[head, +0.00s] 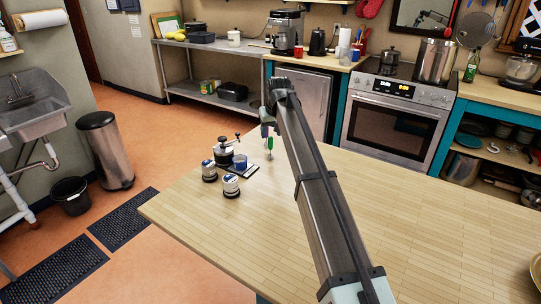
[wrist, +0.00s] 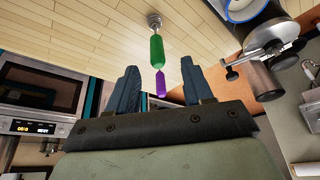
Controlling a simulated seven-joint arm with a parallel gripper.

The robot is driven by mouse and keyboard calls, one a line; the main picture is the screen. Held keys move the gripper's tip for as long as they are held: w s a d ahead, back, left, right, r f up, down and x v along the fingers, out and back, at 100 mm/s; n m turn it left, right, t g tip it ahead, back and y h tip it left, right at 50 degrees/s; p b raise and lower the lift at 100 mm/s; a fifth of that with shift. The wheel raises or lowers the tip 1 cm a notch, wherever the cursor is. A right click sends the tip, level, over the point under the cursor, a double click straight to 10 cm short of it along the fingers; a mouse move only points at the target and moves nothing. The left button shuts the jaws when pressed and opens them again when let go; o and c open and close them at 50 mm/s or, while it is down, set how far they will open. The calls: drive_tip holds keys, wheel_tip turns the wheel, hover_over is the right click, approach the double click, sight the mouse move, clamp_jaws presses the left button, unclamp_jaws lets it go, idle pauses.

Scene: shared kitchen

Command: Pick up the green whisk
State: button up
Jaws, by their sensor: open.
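The green whisk (wrist: 157,48) has a green handle with a purple end, and a round silver part sits at its far end against the wooden table. It appears to stand upright on the counter. In the wrist view my gripper (wrist: 159,72) is open, with the purple end showing between its two blue-grey fingertips; neither finger visibly touches it. In the head view the green handle (head: 270,143) shows just below my gripper (head: 270,130), which is partly hidden by my arm.
A stove (head: 395,113) stands behind.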

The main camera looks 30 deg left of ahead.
sight(271, 149)
drive_tip(key=shift+w+x, duration=0.2)
drive_tip(key=shift+x, duration=2.65)
clamp_jaws()
